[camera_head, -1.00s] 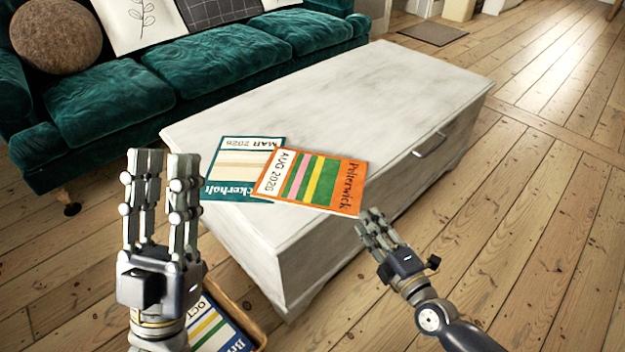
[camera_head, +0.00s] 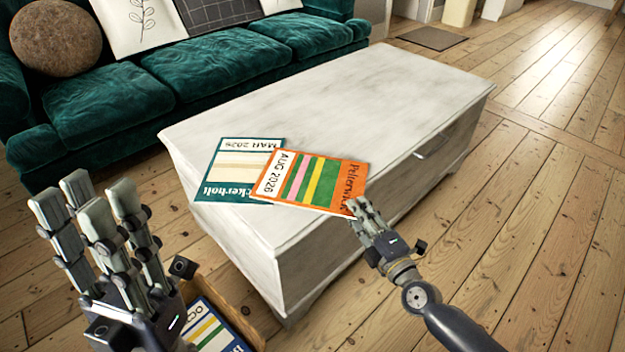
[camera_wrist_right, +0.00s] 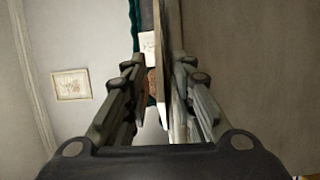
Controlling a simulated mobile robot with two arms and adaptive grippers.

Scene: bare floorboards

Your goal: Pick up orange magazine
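The orange magazine (camera_head: 345,180), marked AUG 2026 with colored stripes, lies on the white chest-like table (camera_head: 400,95) near its front edge. It overlaps the teal magazine (camera_head: 215,187). My right gripper (camera_head: 358,208) is at the orange magazine's near right corner, at the table edge. In the right wrist view its fingers (camera_wrist_right: 160,95) stand apart, with a thin edge-on shape between them; I cannot tell whether they touch it. My left gripper (camera_head: 85,198) is open and empty, left of the table, fingers up.
A wooden crate (camera_head: 247,327) holding a magazine (camera_head: 212,330) stands on the floor in front of the table, partly behind my left gripper. A green sofa (camera_head: 215,70) is behind the table. The floor on the right is clear.

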